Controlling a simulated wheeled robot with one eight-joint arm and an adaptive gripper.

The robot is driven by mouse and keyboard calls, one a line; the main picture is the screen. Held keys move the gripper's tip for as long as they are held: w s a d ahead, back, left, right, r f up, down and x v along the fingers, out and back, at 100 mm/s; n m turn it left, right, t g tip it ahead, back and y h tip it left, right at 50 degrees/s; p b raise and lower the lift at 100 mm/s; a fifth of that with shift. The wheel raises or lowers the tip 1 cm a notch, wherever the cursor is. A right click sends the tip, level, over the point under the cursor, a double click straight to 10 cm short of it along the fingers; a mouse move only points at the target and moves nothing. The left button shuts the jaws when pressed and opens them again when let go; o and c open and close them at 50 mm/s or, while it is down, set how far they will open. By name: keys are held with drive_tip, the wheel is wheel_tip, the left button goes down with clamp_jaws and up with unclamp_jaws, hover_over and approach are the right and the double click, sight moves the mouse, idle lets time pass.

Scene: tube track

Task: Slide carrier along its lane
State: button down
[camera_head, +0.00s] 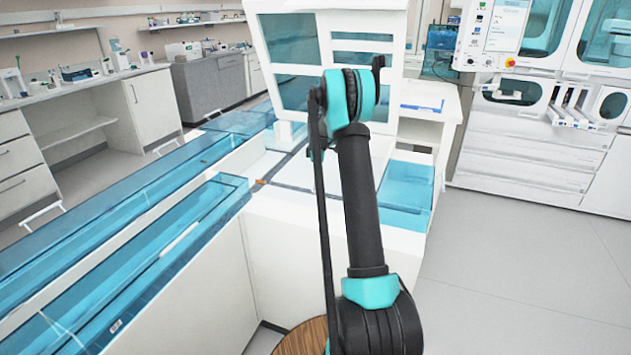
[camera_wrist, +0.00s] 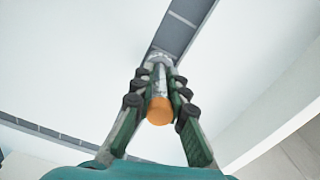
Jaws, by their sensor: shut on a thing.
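In the wrist view my gripper (camera_wrist: 161,78) is shut around a slim clear tube with an orange cap (camera_wrist: 159,111). The cap faces the camera. The tube's far end meets the dark grey lane (camera_wrist: 180,30), which runs up and to the right in a white surface. The carrier under the tube is mostly hidden by the fingers and tube, so I cannot tell its shape. In the head view my arm hides my gripper and the held tube. The dark lane (camera_head: 290,164) shows on the white deck left of my arm.
A small orange-brown piece (camera_head: 261,182) sits at the lane's left side. Long blue-covered track housings (camera_head: 160,262) run along the left. A white cabinet with blue windows (camera_head: 290,45) stands behind the lane. Open floor (camera_head: 530,265) lies to the right.

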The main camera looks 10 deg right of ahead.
drive_tip(key=shift+s+d, duration=0.8)
drive_tip(key=shift+d, duration=0.3)
drive_tip(key=shift+s+d, duration=0.8)
drive_tip(key=shift+d, duration=0.3)
drive_tip(key=c, duration=1.4)
unclamp_jaws()
drive_tip(key=shift+c, duration=0.2)
drive_tip(key=shift+r, duration=0.1)
wheel_tip(320, 180, up, 12)
drive_tip(key=s+a+m+t, duration=0.1)
drive_tip(key=s+a+m, duration=0.25)
drive_tip(key=s, duration=0.65)
drive_tip(key=s+a+m+t, duration=0.1)
drive_tip(key=s+a+m, duration=0.3)
drive_tip(key=s, duration=0.6)
drive_tip(key=s+a+f+m, duration=0.2)
drive_tip(key=s+f, duration=0.1)
drive_tip(key=s, duration=0.4)
drive_tip(key=s+a+f+m+t, duration=0.1)
drive_tip(key=s+a+f+m, duration=0.1)
drive_tip(key=s, duration=0.6)
drive_tip(key=s+a+f+m+t, duration=0.1)
drive_tip(key=s+a+f+m, duration=0.1)
drive_tip(key=s, duration=0.5)
drive_tip(key=shift+s+a+f, duration=0.2)
drive_tip(key=shift+s+f, duration=0.2)
drive_tip(key=shift+f, duration=0.4)
